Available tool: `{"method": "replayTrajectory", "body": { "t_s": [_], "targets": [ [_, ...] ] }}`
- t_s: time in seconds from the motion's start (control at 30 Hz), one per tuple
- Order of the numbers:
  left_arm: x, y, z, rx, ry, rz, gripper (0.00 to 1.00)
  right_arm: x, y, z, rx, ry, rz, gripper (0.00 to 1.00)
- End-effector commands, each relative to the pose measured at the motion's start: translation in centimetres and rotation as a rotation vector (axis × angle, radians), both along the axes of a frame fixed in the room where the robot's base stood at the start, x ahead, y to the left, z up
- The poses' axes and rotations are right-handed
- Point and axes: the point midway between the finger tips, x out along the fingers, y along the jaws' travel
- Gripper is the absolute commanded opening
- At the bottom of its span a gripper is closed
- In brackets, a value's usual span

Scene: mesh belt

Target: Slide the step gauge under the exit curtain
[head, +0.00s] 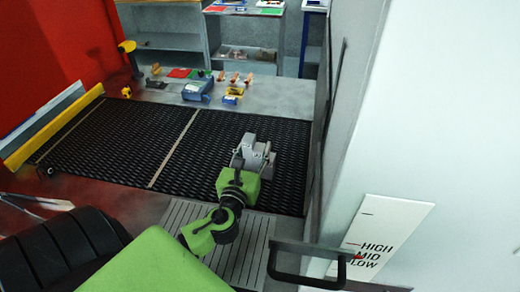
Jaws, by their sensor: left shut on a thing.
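My left gripper (254,157) is over the right part of the black mesh belt (215,135), at the end of my green arm. It is shut on a small grey block, which appears to be the step gauge (249,141). The gripper partly hides the block, so its steps are hard to make out. A dark upright panel edge (322,120) stands to the right of the belt, apart from the gripper; I cannot tell whether it is the exit curtain. My right gripper is not in view.
A white machine wall (430,120) with a HIGH, MID, LOW label (380,238) rises at the right. A black handle (308,278) juts out near the slatted plate (250,250). Blue bins (196,89) and small items stand beyond the belt. The belt's left part is clear.

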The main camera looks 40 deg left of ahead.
Motion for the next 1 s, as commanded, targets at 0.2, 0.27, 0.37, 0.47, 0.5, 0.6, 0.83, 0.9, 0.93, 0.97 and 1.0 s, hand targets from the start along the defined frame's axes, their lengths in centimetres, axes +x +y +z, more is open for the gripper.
{"method": "replayTrajectory", "body": {
  "t_s": [0.2,0.27,0.37,0.47,0.5,0.6,0.83,0.9,0.93,0.97,1.0],
  "targets": [
    [0.5,-1.0,-1.3,0.000,-0.005,-0.001,0.04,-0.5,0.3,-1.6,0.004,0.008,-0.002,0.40],
    [0.7,-1.3,-1.7,0.000,-0.004,-0.001,0.04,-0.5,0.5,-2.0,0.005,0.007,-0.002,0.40],
    [0.9,-1.7,-2.2,0.000,-0.005,0.000,0.04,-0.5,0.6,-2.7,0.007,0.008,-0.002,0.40],
    [1.1,-2.2,-2.8,0.000,-0.005,-0.001,0.04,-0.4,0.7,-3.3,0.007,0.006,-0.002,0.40],
    [1.2,-2.4,-3.0,0.000,-0.004,-0.001,0.04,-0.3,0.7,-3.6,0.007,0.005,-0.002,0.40],
    [1.4,-2.9,-3.6,0.000,-0.005,-0.001,0.04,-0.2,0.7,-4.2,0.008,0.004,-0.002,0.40],
    [2.1,-4.2,-4.0,0.000,-0.004,0.000,0.04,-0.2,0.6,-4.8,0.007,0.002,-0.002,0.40],
    [2.3,-4.6,-3.9,0.000,-0.005,0.000,0.04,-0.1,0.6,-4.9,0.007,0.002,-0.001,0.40],
    [2.4,-4.8,-4.0,-0.001,-0.005,0.000,0.04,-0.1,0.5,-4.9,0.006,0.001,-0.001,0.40],
    [2.5,-5.1,-4.0,-0.001,-0.005,-0.001,0.04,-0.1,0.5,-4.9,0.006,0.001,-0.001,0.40],
    [2.6,-5.4,-4.0,-0.001,-0.005,-0.001,0.04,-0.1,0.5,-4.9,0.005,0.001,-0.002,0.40]
  ]
}}
